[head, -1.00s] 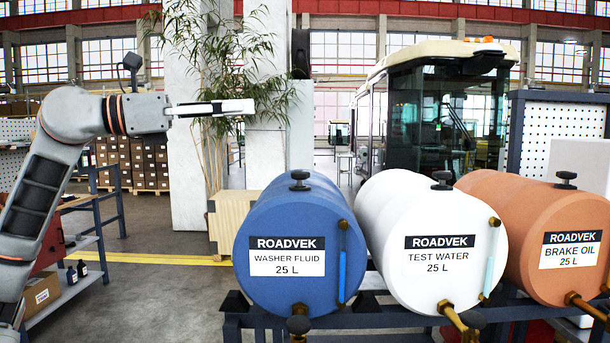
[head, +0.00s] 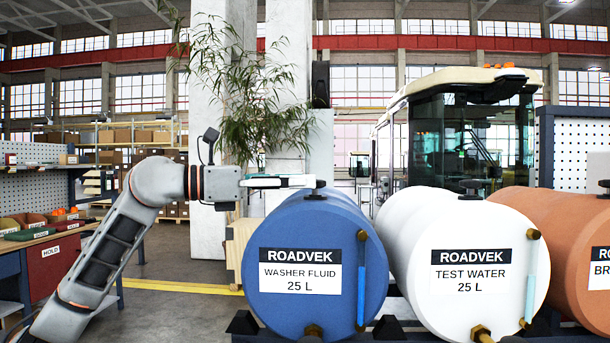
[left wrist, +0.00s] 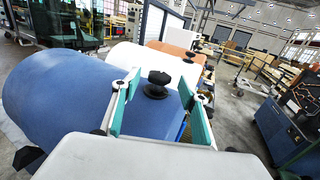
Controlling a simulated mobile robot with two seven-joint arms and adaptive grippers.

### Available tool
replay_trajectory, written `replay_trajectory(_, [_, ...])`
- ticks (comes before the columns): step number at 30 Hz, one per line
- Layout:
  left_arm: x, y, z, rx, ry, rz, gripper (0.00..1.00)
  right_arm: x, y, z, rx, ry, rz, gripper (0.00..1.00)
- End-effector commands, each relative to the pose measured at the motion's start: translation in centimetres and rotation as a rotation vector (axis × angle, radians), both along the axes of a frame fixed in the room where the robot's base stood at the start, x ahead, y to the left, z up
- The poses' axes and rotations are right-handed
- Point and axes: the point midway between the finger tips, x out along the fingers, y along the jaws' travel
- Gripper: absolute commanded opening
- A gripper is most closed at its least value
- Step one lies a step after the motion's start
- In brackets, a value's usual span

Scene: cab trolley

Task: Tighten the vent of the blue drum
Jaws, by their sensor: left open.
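The blue drum (head: 310,218), labelled washer fluid, lies on its side on a dark rack. Its vent is a black knob (head: 316,188) on top; it also shows in the left wrist view as a black knob on a stem (left wrist: 158,80). My left gripper (head: 305,181) reaches in level from the left at the vent's height. In the left wrist view its two teal-padded fingers are spread, one on each side of the knob, with gaps visible. Whether the tips are fully past the knob is hard to tell. My right gripper is not in view.
A white test water drum (head: 415,225) and an orange brake oil drum (head: 555,225) lie to the right, each with a black top knob. A leafy plant (head: 245,100) and a pillar stand behind. A bench with bins (head: 30,225) is at the left.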

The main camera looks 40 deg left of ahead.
Motion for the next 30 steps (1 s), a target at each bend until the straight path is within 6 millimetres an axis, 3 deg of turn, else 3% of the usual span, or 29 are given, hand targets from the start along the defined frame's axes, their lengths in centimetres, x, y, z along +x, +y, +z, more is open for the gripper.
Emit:
replay_trajectory(6, [1.8, -1.2, 0.2, -0.002, -0.002, 0.0, 0.44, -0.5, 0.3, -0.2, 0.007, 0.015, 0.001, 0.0])
replay_trajectory(16, [2.2, -1.4, -0.1, 0.001, 0.001, 0.001, 0.44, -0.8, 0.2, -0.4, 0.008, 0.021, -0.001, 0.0])
replay_trajectory(21, [2.2, -1.4, -0.1, 0.001, 0.001, 0.001, 0.05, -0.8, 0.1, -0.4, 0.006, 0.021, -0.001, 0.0])
replay_trajectory(30, [2.2, -1.4, 0.0, -0.001, 0.001, -0.016, 0.05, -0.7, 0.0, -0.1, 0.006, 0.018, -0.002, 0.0])
